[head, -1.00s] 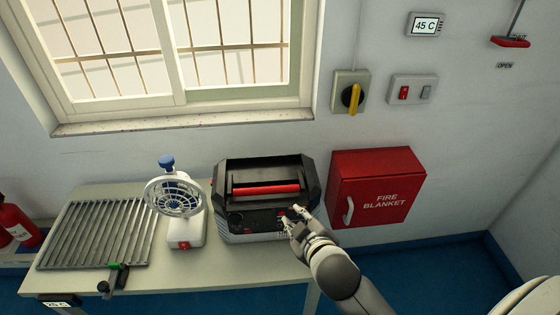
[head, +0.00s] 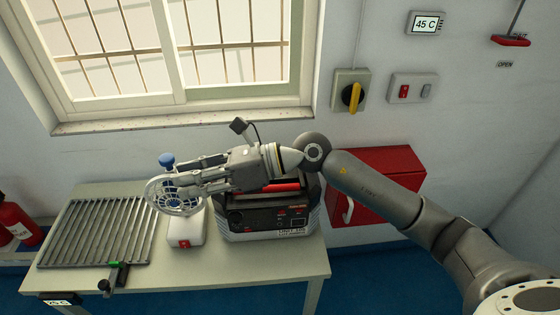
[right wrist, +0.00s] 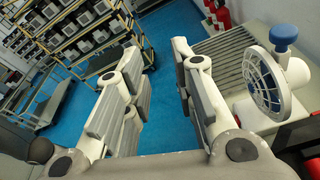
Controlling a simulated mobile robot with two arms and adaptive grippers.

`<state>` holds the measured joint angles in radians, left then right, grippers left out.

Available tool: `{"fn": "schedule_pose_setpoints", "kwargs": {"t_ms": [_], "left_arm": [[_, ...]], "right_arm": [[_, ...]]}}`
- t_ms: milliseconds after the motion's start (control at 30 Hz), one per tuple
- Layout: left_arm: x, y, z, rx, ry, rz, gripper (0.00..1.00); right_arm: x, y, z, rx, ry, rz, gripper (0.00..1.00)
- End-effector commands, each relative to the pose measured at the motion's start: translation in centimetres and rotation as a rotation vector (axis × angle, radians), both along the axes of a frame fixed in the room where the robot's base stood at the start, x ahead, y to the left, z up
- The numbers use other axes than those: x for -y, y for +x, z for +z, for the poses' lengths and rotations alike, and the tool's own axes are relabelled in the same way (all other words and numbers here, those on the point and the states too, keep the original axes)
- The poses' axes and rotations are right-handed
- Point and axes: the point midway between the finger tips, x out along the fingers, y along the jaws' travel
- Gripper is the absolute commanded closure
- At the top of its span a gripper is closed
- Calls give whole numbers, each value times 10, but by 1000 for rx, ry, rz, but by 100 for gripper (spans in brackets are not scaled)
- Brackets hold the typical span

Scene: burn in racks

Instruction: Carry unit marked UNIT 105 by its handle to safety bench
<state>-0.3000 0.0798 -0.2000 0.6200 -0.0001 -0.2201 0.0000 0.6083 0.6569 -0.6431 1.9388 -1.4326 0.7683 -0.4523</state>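The unit (head: 252,222) is a black and grey box with a red handle (head: 286,187) across its top. It stands upright on the pale bench (head: 318,262). A small label on its lower front is too small to read surely. My right gripper (head: 182,176) is above and left of the unit, pointing left towards a small fan; its forearm hides part of the unit's top. In the right wrist view its fingers (right wrist: 158,70) are spread apart with nothing between them. The handle is free of the fingers. My left gripper is not in view.
The white fan (head: 187,230) is beside the unit, close to my right fingertips; it also shows in the right wrist view (right wrist: 275,85). A slatted metal grate (head: 95,232) lies left on the bench. A red fire blanket box (head: 385,165) hangs behind my arm.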

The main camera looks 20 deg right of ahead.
Motion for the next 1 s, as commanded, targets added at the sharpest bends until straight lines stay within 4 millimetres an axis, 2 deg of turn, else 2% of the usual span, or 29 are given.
{"fn": "schedule_pose_setpoints", "kwargs": {"t_ms": [100, 200, 300, 400, 500, 600, 767, 1000], "left_arm": [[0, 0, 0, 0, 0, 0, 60], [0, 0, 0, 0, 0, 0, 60], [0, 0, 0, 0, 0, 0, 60], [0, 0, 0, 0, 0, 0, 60], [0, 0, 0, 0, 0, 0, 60], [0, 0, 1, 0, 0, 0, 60], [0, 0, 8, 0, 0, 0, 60], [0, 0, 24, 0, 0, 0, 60]], "right_arm": [[34, 17, -34, 92, -313, 42, 75], [76, 32, -57, 133, -564, 61, 75], [122, 45, -69, 145, -778, 65, 75], [160, 54, -74, 137, -936, 61, 75], [185, 57, -74, 126, -1031, 56, 75], [195, 59, -76, 117, -1071, 55, 75], [190, 63, -88, 114, -1074, 58, 75], [176, 74, -126, 113, -1071, 58, 75]]}}
